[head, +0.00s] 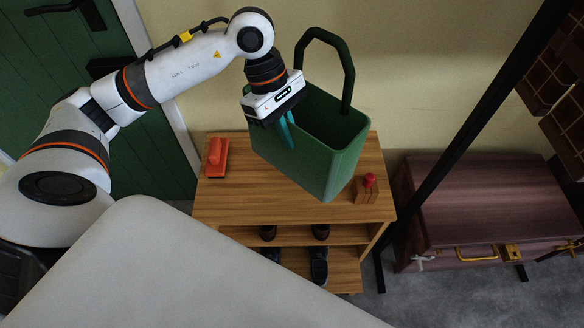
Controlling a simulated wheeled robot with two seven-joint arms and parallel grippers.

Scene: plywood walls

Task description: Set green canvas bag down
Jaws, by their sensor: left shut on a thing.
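The green canvas bag (318,150) is an open-topped, box-like bag with a dark green arched handle, in the middle of the head view. My left gripper (286,130) is shut on the bag's left side, at its upper rim. The bag is tilted and appears over the wooden shelf top (232,200); I cannot tell whether its base touches the wood. The bag's inside looks empty where it shows. My right gripper is not in view.
An orange-red block-like object (215,157) lies at the shelf top's left edge. A small wooden block with a red knob (368,181) stands at its right edge. Shoes (318,265) sit on the lower shelves. A dark wooden chest (490,205) and black post stand right.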

